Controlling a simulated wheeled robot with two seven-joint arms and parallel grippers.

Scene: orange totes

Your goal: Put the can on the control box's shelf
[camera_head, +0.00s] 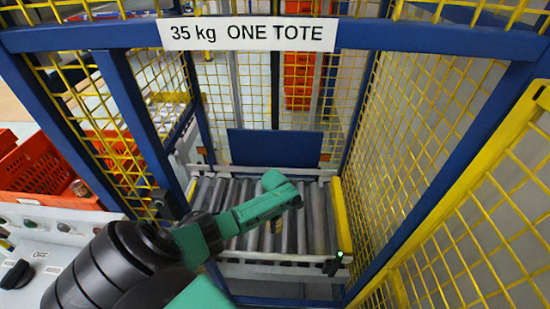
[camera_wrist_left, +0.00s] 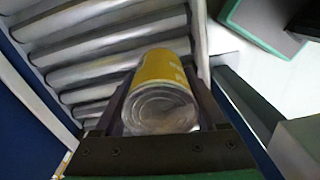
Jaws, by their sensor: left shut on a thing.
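The can (camera_wrist_left: 166,85), with a yellow side and a silver end, is between the fingers of my left gripper (camera_wrist_left: 158,90), which is shut on it. The silver end faces the wrist camera. In the head view my left arm reaches from the lower left over the roller conveyor. A pale control box (camera_head: 75,229) with buttons and a dark knob stands at the left. I cannot clearly make out its shelf. My right gripper is out of view.
The roller conveyor (camera_head: 319,218) lies inside a cage of blue posts and yellow mesh (camera_head: 425,130). A blue beam with a "35 kg ONE TOTE" sign (camera_head: 248,33) crosses above. Red-orange crates (camera_head: 40,165) and a small cylinder (camera_head: 80,188) sit at the left, behind the control box.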

